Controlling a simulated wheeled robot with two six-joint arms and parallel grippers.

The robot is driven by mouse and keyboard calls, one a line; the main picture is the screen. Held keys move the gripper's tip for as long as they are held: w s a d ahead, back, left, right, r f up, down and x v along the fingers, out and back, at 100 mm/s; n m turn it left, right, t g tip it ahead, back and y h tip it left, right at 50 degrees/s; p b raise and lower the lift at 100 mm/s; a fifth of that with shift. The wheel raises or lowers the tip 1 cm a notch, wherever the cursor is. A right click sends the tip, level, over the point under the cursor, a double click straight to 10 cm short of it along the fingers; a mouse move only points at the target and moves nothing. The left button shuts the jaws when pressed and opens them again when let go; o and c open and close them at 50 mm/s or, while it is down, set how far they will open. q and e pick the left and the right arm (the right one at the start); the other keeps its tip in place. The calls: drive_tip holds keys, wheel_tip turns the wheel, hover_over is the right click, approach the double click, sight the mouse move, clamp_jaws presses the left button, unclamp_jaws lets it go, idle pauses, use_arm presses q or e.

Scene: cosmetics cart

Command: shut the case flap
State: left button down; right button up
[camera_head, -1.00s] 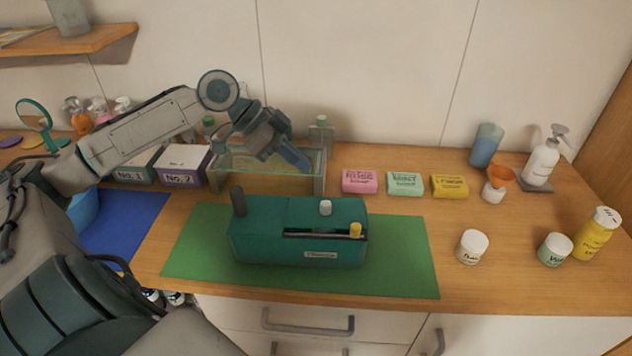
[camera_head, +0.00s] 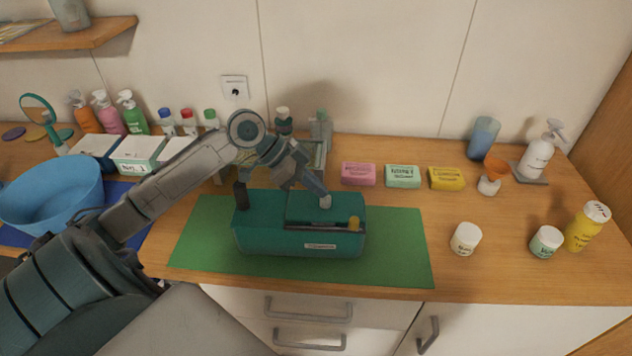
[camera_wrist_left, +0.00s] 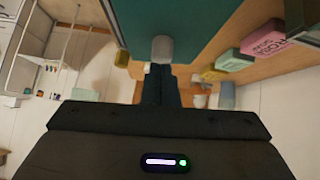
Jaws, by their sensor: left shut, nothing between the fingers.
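The teal case (camera_head: 262,235) stands on a green mat (camera_head: 400,240). Its flap (camera_head: 305,208) covers the right part of the top and carries a small white knob (camera_head: 325,202). A dark gap runs along the flap's front edge, with a yellow peg (camera_head: 354,223) at its right end. My left gripper (camera_head: 320,194) is shut and empty, its tips at the back of the knob. In the left wrist view the fingertips (camera_wrist_left: 160,70) point at the white knob (camera_wrist_left: 162,48) on the teal surface; contact cannot be told. My right gripper is not in view.
Three soaps, pink (camera_head: 358,174), mint (camera_head: 402,176) and yellow (camera_head: 446,178), lie behind the mat. A glass tank (camera_head: 318,160) stands behind the case, partly hidden by my arm. Jars (camera_head: 466,239) stand at right, a blue bowl (camera_head: 50,195) at left. The mat's right part is clear.

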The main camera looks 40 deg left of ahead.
use_arm(q)
drive_tip(key=shift+f, duration=0.1)
drive_tip(key=shift+s+d+f, duration=0.1)
drive_tip(key=shift+f, duration=0.25)
drive_tip(key=shift+s+d+f+b, duration=0.15)
drive_tip(key=shift+s+f+b, duration=0.1)
drive_tip(key=shift+f+b, duration=0.15)
drive_tip(key=shift+s, duration=0.1)
drive_tip(key=shift+d, duration=0.1)
